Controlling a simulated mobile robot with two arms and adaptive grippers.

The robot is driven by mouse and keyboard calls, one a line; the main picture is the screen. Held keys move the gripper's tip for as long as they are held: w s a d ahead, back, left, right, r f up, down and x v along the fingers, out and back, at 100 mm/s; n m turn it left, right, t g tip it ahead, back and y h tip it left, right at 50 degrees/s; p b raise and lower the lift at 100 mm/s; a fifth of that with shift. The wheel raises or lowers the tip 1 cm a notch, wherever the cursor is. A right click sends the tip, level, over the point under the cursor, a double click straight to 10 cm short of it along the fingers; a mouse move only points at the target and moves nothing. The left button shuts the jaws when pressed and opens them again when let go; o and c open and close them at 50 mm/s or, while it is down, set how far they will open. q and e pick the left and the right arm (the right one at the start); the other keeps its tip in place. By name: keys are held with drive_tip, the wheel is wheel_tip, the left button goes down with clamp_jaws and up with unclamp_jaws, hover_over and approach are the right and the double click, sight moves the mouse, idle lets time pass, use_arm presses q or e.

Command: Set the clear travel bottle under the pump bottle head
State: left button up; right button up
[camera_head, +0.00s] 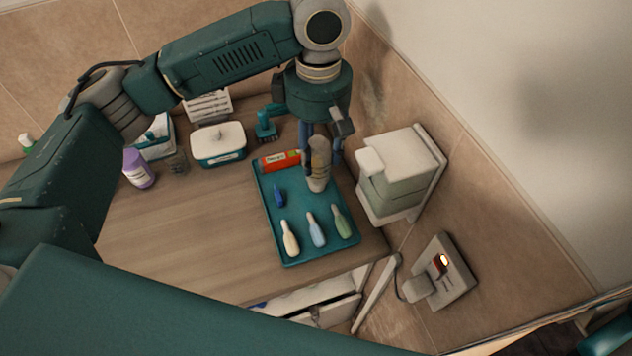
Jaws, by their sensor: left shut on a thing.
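My left gripper (319,180) comes down from above over the far right part of the teal tray. It is shut on a pale beige, bottle-shaped thing (317,184), which could be the clear travel bottle. The fingers hide much of it, and I cannot tell whether it touches the tray. A teal bottle with what looks like a pump head (265,128) stands behind the tray, to the left of the gripper. No bottle is seen under that head. My right gripper is not in view.
The teal tray (288,258) holds cream (290,240), light blue (316,231) and green (342,222) bottles, a small blue item (279,196) and a red package (281,161). A pale dispenser (395,182) stands right. A white-lidded box (218,143) and purple bottle (138,168) stand left. The front-left wood is clear.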

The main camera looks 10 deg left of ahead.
sight(318, 173)
use_arm(q)
wheel_tip(318, 173, down, 7)
drive_tip(key=shift+w+r+p, duration=0.1)
drive_tip(key=shift+p, duration=0.4)
wheel_tip(318, 173, down, 4)
drive_tip(key=shift+r+p, duration=0.25)
drive_tip(key=shift+p, duration=0.1)
drive_tip(key=shift+f, duration=0.35)
drive_tip(key=o, duration=1.1)
drive_tip(key=shift+f, duration=0.1)
